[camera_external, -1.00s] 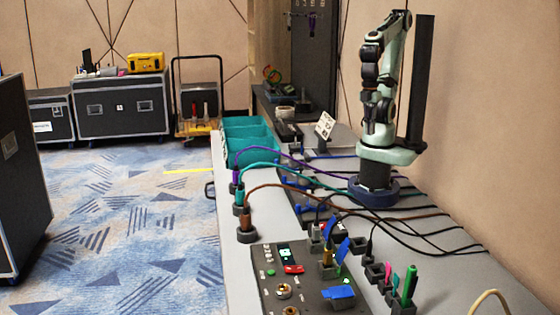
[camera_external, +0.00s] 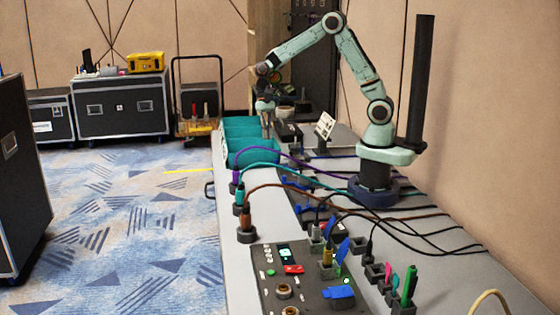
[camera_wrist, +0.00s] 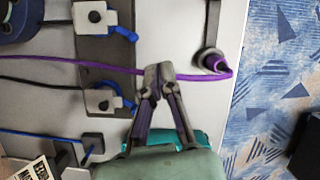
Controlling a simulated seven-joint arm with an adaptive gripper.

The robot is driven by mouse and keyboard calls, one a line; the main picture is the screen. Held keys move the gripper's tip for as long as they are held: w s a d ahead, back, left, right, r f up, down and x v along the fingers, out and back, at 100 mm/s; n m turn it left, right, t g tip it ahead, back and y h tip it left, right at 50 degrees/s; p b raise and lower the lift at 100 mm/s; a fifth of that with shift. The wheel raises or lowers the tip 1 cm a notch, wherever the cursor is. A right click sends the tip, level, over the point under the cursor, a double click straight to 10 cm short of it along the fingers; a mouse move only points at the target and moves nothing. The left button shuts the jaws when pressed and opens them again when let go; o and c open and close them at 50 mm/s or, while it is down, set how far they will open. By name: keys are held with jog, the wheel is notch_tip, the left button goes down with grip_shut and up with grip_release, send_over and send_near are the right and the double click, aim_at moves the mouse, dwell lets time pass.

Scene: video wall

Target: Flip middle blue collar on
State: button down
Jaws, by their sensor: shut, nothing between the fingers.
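My gripper (camera_wrist: 158,72) is shut and empty in the wrist view. Its tips show over a purple cable. In the external view my gripper (camera_external: 267,135) hangs above the teal bins, pointing down. Blue collars sit at light square blocks on a dark strip in the wrist view. One blue collar (camera_wrist: 122,33) is at the top, and another blue collar (camera_wrist: 124,113) is lower, left of my fingers. In the external view small blue parts (camera_external: 312,181) show among the cables on the strip. I cannot tell which collar is the middle one.
Purple, teal and brown cables arch over the table from plugs along its left edge. Teal bins (camera_external: 250,150) stand at the far left. A control panel (camera_external: 308,285) lies in front. Carpet lies beyond the table edge.

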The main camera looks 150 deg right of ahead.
jog(key=s+d+f+m, duration=0.2)
jog(key=s+f+m, duration=0.1)
jog(key=s, duration=0.5)
jog(key=shift+s+f+t+y, duration=0.2)
jog(key=shift+t+y, duration=0.1)
jog(key=x, duration=0.9)
jog(key=shift+w+a+f, duration=0.1)
jog(key=shift+f, duration=0.2)
jog(key=shift+w+a+f, duration=0.2)
jog(key=shift+w+a, duration=0.9)
jog(key=shift+w, duration=0.05)
jog(key=shift+w+a, duration=0.3)
jog(key=shift+a, duration=0.05)
